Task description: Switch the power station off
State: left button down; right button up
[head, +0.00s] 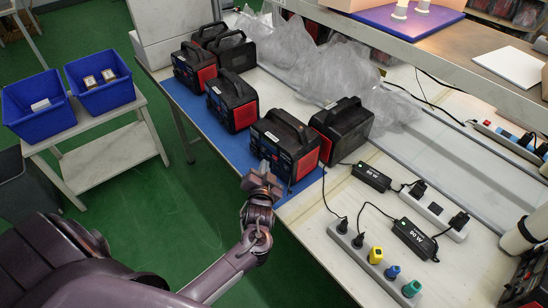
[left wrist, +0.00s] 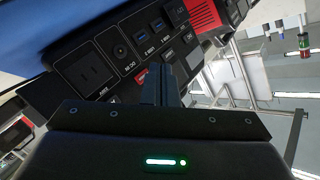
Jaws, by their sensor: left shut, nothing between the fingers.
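The nearest black power station (head: 285,140) with red sides stands on a blue mat on the workbench, its front panel facing my left arm. My left gripper (head: 264,168) is shut and empty, its fingertips right at this front panel. In the left wrist view the shut fingers (left wrist: 161,84) point at the panel (left wrist: 108,55), close to its USB ports and buttons. They hide part of the panel, and I cannot tell whether they touch it. A socket and a round port show left of the fingers. I cannot read whether the station is on. My right gripper is not in view.
More power stations (head: 232,101) stand farther back along the blue mat (head: 187,98). Right are a power strip with plugs (head: 372,262) and two black adapters (head: 415,238). Clear plastic bags (head: 355,82) lie behind. A side table with blue bins (head: 35,105) stands left; green floor between is free.

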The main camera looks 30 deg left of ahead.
pick_arm(q)
jog(key=s+p, duration=0.1)
jog(key=s+a+p, duration=0.1)
jog(key=s, duration=0.1)
jog(key=shift+s+a+r, duration=0.1)
jog(key=shift+s+r, duration=0.1)
jog(key=shift+s, duration=0.05)
jog(key=shift+s+a+f+p, duration=0.1)
jog(key=shift+s+a+p, duration=0.15)
jog(key=shift+s, duration=0.25)
jog(key=shift+s+a+f+p, duration=0.1)
jog(key=shift+s+p, duration=0.1)
jog(key=shift+s, duration=0.25)
